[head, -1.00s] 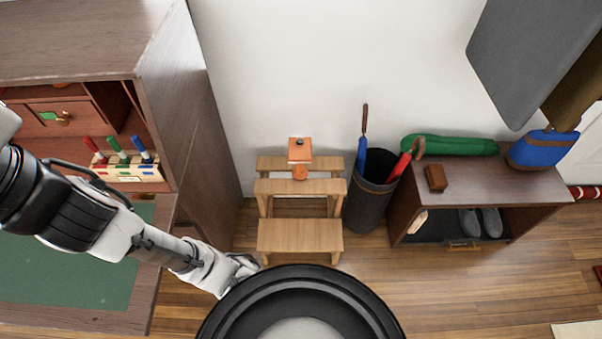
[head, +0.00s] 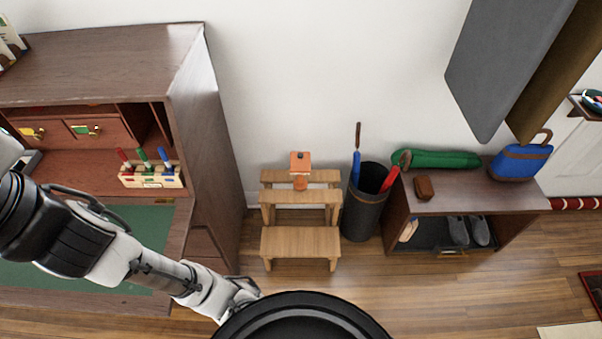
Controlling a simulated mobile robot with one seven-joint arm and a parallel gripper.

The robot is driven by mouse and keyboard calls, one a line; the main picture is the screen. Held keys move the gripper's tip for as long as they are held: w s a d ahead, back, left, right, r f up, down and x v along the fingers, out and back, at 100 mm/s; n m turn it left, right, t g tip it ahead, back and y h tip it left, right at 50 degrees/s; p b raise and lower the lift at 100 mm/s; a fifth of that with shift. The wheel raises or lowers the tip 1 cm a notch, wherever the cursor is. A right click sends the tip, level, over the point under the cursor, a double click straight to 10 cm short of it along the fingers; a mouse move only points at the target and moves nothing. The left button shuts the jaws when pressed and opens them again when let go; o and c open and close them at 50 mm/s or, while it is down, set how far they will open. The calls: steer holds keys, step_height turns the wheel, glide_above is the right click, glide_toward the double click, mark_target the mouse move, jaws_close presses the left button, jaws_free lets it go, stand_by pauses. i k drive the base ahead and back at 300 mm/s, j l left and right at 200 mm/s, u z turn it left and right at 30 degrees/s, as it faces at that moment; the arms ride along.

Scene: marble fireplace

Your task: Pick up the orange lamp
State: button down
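A small orange object, which looks like the orange lamp (head: 300,162), stands on the upper part of a wooden step stool (head: 301,241) near the wall. It has a squarish orange top and a rounded orange part below it. My gripper (head: 243,291) is at the end of my arm, low in the picture, to the left of and nearer than the stool. It is well apart from the lamp. The fingers are small and partly hidden by my round black body part, so I cannot tell whether they are open.
A wooden desk (head: 215,130) with a pen rack (head: 152,176) stands at left. Right of the stool are a dark umbrella bin (head: 364,216) and a low shoe bench (head: 480,200) with a blue bag (head: 521,162). Floor before the stool and bench is clear.

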mark_target(300, 167)
steer(key=i+j+z, duration=0.1)
steer(key=i+z, duration=0.25)
steer(key=i+j+z, duration=0.2)
steer(key=i+z, duration=0.15)
steer(key=i, duration=0.15)
steer(key=i+j+z, duration=0.35)
steer(key=i+l, duration=0.05)
